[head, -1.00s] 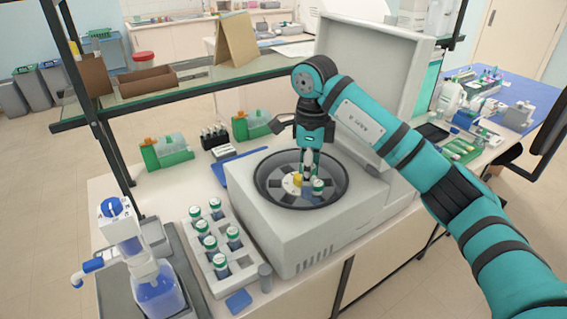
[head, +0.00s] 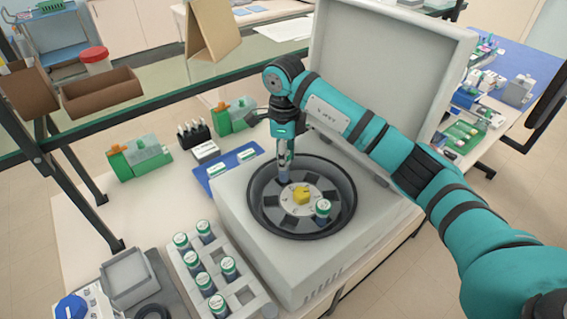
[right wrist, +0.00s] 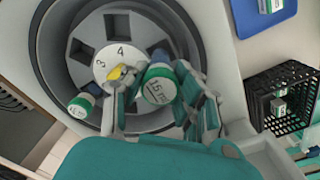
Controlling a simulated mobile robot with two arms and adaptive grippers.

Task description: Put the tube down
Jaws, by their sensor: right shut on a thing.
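My right gripper (head: 285,158) points down over the back-left part of the centrifuge bowl (head: 262,215). It is shut on a tube (head: 283,176) with a dark lower end. My left gripper is out of view.
The centrifuge lid (head: 375,70) stands open behind the bowl. A grey rack (head: 245,290) with several green-capped tubes is at the front left. A blue mat (head: 215,175) and green boxes (head: 140,157) lie behind it. A glass shelf crosses the back left.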

